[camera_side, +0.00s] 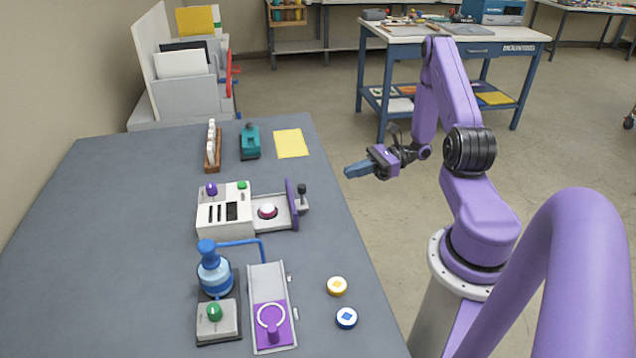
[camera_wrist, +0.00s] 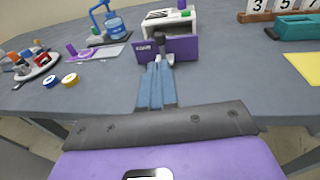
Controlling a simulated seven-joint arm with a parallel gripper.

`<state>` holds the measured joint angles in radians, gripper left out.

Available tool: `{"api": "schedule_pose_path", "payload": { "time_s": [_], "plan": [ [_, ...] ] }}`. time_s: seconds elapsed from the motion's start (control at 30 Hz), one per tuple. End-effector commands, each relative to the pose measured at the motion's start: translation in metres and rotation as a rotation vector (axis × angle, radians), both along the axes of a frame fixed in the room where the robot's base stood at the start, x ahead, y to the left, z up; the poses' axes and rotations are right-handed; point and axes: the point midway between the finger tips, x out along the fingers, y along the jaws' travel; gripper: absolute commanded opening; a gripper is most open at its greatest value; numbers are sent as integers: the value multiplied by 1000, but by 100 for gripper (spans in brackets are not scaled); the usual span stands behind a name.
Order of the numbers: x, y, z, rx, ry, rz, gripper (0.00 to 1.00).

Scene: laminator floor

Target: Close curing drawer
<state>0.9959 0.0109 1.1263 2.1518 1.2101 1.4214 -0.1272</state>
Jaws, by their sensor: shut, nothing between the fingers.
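The curing unit (camera_side: 225,222) is a white box on the grey table, with a purple and a green knob on top. Its drawer (camera_side: 282,222) is open, pulled out to the right in the side view. The drawer has a purple front panel (camera_side: 291,200) and a black knob handle (camera_side: 302,188). A round white-and-red piece (camera_side: 267,211) sits in the drawer. The purple front also shows in the wrist view (camera_wrist: 183,48), facing me. My gripper (camera_side: 348,172), with blue fingers, is shut and empty, right of the handle and apart from it in the side view.
A blue bottle pump (camera_side: 214,270) and a plate with a purple ring piece (camera_side: 270,305) stand nearer the side camera. Yellow (camera_side: 337,286) and blue (camera_side: 346,318) discs lie near the table edge. A teal tool (camera_side: 250,142) and yellow sheet (camera_side: 291,143) lie beyond the unit.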

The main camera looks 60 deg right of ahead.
Motion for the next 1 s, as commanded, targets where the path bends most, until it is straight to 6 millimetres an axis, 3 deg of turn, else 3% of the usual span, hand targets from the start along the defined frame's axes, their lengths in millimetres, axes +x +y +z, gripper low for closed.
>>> {"api": "schedule_pose_path", "payload": {
  "time_s": [0.2,0.5,1.0],
  "plan": [
    [24,36,-4,1,3,8,0],
    [51,73,-9,-2,1,6,0],
    [60,84,-10,-2,1,2,0]
  ]
}}
